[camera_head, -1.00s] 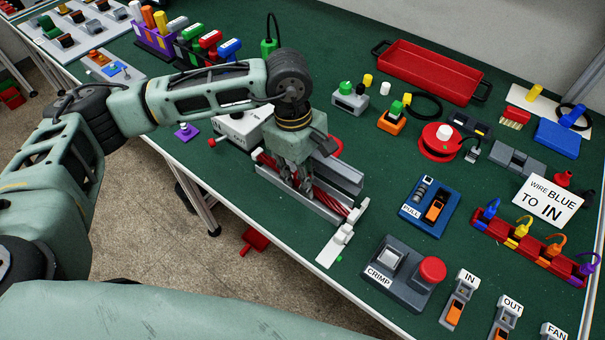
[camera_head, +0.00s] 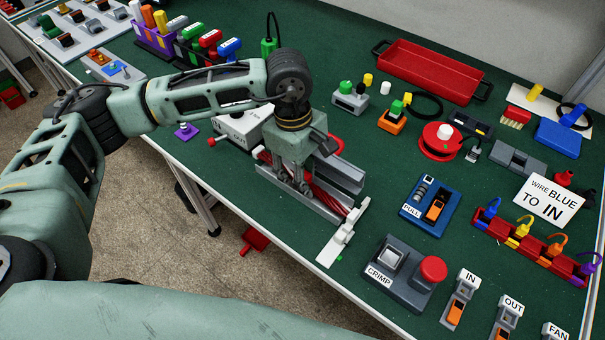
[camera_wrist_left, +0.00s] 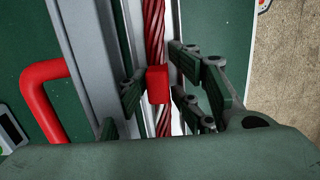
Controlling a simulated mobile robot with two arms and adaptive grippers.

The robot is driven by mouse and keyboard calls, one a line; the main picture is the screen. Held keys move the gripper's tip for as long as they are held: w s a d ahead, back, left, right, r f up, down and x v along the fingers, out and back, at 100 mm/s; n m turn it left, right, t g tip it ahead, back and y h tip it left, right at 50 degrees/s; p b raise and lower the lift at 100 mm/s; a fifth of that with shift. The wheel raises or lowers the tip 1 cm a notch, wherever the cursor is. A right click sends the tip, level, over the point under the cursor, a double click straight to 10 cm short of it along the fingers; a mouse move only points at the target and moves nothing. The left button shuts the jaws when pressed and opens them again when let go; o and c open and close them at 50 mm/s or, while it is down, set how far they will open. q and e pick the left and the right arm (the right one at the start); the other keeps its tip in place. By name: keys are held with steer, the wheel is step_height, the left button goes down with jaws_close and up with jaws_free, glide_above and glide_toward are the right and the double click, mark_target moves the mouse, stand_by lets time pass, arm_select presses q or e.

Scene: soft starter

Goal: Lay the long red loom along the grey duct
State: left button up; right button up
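The long red loom (camera_head: 331,198) is a bundle of twisted red strands lying lengthwise in the channel of the grey duct (camera_head: 343,172). In the left wrist view the loom (camera_wrist_left: 154,25) runs between the duct's pale walls (camera_wrist_left: 85,60), with a red block (camera_wrist_left: 157,85) around it. My left gripper (camera_head: 306,188) points down over the duct. In the wrist view my left gripper's fingers (camera_wrist_left: 172,92) stand apart on either side of the loom and block, with a gap on the right. The loom's far stretch is hidden behind the gripper. My right gripper is not in view.
A white fixture (camera_head: 342,237) stands at the duct's near end, by the table edge. The grey CRIMP station (camera_head: 398,285) and blue PULL station (camera_head: 430,205) lie to the right. A white box (camera_head: 238,127) stands behind the duct on the left. Green table is clear between duct and PULL station.

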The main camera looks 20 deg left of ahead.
arm_select(q)
step_height(320, 180, up, 12)
steer(key=a, duration=0.1)
steer(key=shift+w+a, duration=0.2)
steer(key=shift+w, duration=0.05)
stand_by(0.5)
